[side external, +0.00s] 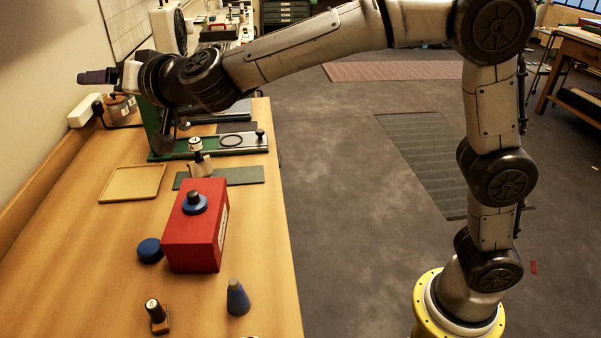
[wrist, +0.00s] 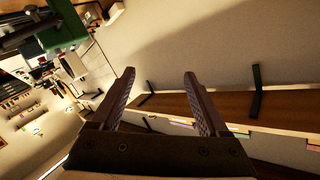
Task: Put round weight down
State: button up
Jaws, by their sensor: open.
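Two pieces could be the round weight, and I cannot tell which. One is a blue round piece with a dark knob (side external: 194,204), sitting upright on top of a red box (side external: 190,243). The other is a plain blue round piece (side external: 150,250) on the table beside the box's left side. My gripper (side external: 97,76) is high above the far left part of the table, pointing left toward the wall, well away from both. In the wrist view its two fingers (wrist: 160,76) are apart with nothing between them. Neither blue piece shows in the wrist view.
A tan tray (side external: 132,183) lies empty left of a dark green mat (side external: 245,175) with a small pale piece (side external: 200,165). A green-based machine (side external: 165,150) stands behind. A blue cone (side external: 238,298) and a wooden stamp (side external: 156,317) stand in front.

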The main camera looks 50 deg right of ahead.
jog(key=s+d+n+g+y, duration=0.3)
jog(key=s+d, duration=0.6)
jog(key=s, duration=0.5)
jog(key=shift+s+d+f+n+g, duration=0.3)
jog(key=shift+s+d+f+n, duration=0.1)
jog(key=shift+n, duration=0.4)
jog(key=shift+o, duration=1.3)
jog(key=s+d+f+g+h, duration=0.1)
jog(key=s+d+f, duration=0.3)
jog(key=s, duration=0.4)
jog(key=s+d+f+g+h, duration=0.2)
jog(key=s+d+f, duration=0.3)
jog(key=s, duration=0.3)
jog(key=s+d+f+g+h, duration=0.2)
jog(key=s+d+f, duration=0.3)
jog(key=s, duration=0.3)
jog(key=shift+s+d+f+g, duration=0.2)
jog(key=shift+s+f+g, duration=0.1)
jog(key=shift+f+g, duration=0.4)
jog(key=shift+o, duration=0.5)
jog(key=shift+s+d+f, duration=0.1)
jog(key=shift+s+f, duration=0.05)
